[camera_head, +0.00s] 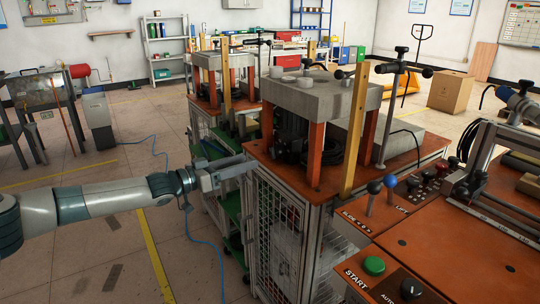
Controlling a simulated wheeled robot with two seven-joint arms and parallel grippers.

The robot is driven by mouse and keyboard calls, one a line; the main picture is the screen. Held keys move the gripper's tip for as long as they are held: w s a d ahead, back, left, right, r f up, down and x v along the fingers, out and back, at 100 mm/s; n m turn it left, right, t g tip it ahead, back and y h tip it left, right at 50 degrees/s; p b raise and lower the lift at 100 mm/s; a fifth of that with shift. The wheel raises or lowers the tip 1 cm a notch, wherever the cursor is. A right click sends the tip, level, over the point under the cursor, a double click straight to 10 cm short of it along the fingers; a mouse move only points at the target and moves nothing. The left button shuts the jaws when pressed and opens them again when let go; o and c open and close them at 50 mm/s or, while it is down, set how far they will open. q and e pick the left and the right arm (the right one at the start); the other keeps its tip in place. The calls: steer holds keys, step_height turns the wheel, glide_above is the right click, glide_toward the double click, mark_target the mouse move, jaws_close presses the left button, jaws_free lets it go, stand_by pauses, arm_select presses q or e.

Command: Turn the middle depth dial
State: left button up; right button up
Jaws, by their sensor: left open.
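My left gripper (240,168) reaches in from the left and is open, with nothing seen between its fingers. Its tips are beside the left edge of the orange-brown top of the middle machine (420,152). This machine carries a thick grey block (325,96) on orange posts. Several small pale round pieces (307,63) sit on the block; I cannot tell whether they are dials. A row of small red and black knobs (443,170) is on the panel at the right. No dial can be clearly picked out as the middle depth dial.
A green start button (374,266) is in front. A similar machine (222,62) stands behind. Open floor (100,240) lies left, crossed by a blue cable.

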mark_target(271, 153)
arm_select(q)
steer(key=x, duration=1)
steer(key=shift+w, duration=0.15)
steer(key=c, duration=1)
